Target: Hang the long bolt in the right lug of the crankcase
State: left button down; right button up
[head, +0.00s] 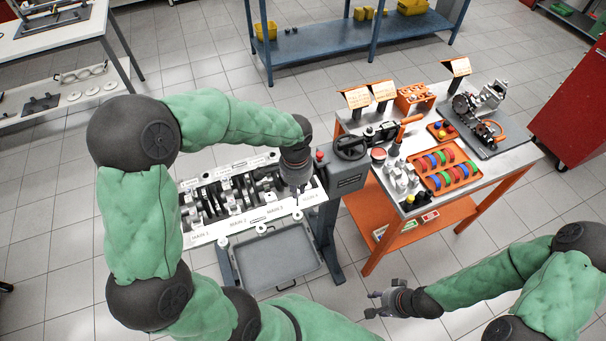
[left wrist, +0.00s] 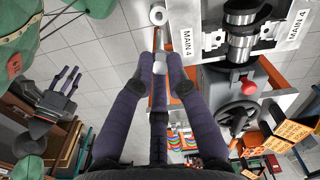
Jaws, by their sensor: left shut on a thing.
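The crankcase (head: 205,233) is a pale block with a dark crankshaft and MAIN labels, on a stand at the centre left in the head view. My left gripper (head: 299,193) is over its right end, pointing down. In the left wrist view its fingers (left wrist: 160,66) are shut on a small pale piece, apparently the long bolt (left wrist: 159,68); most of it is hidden. A round pale lug (left wrist: 158,15) shows ahead of the fingertips; the same row of lugs runs along the crankcase's front edge (head: 297,214). I cannot tell whether bolt and lug touch. My right gripper (head: 374,303) is open and empty, away from the crankcase.
A grey drip tray (head: 275,262) is below the crankcase. A handwheel (head: 350,147) and red knob stand right of it. The orange-framed workbench (head: 420,205) holds coloured bearing shells, small parts and an engine assembly. Clear floor lies around my right gripper.

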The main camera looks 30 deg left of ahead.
aim_at(297, 210)
pick_arm(q)
jog(key=shift+s+f+b, duration=0.15)
jog(key=shift+f+b, duration=0.2)
jog(key=shift+b, duration=0.05)
notch_tip(297, 210, down, 2)
jog(key=shift+b, duration=0.8)
jog(key=shift+f+b, duration=1.2)
jog(key=shift+f, duration=0.35)
jog(key=shift+f+b, duration=2.55)
jog(key=shift+f, duration=0.95)
dwell(0.7)
jog(key=c, duration=1.5)
grip_release()
jog(key=shift+r, duration=0.15)
